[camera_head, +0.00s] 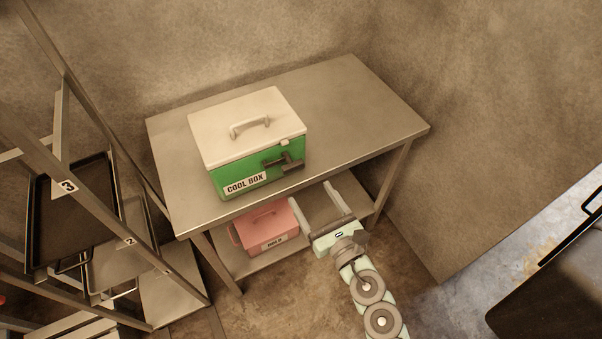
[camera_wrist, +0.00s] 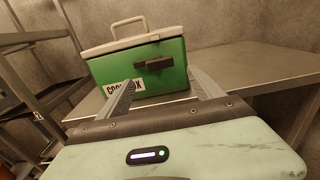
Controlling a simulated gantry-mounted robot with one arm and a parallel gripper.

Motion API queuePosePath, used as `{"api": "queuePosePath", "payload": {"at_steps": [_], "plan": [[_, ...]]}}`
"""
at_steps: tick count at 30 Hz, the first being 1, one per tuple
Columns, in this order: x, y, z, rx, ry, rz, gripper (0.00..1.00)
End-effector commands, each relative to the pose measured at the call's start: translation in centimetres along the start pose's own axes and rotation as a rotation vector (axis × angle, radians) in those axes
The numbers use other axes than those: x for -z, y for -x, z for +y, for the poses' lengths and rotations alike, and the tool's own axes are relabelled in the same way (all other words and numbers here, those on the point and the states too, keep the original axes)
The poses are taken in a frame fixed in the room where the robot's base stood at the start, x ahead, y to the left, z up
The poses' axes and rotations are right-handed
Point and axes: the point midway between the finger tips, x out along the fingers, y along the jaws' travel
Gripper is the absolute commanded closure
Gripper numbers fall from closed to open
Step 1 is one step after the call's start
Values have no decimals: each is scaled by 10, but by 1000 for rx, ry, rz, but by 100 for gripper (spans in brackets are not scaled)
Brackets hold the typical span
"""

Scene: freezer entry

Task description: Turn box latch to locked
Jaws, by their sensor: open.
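The green cool box (camera_head: 237,170) with a cream lid (camera_head: 247,124) and a handle stands on a steel table, its lid down. Its dark latch (camera_head: 284,163) sits on the front face near the right end; its bar looks roughly horizontal. In the wrist view the latch (camera_wrist: 154,63) shows on the front of the box (camera_wrist: 135,75). My gripper (camera_head: 320,194) is open and empty, in front of the table and to the lower right of the box. In the wrist view its two fingers (camera_wrist: 164,90) are spread, apart from the latch. Nothing hides the latch.
The steel table (camera_head: 350,110) has a clear top right of the box. A pink box (camera_head: 265,228) sits on its lower shelf. A rack with dark trays (camera_head: 72,210) stands at the left. A dark object (camera_head: 550,290) is at the lower right.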

Motion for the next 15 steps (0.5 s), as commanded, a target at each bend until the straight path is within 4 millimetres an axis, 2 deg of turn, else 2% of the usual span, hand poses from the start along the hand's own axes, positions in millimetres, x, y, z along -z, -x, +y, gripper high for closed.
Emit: {"api": "queuePosePath", "payload": {"at_steps": [9, 15], "plan": [[-1, -54, 1, -1, -5, -2, 24], [-1, -78, 1, -1, -5, -2, 24]]}}
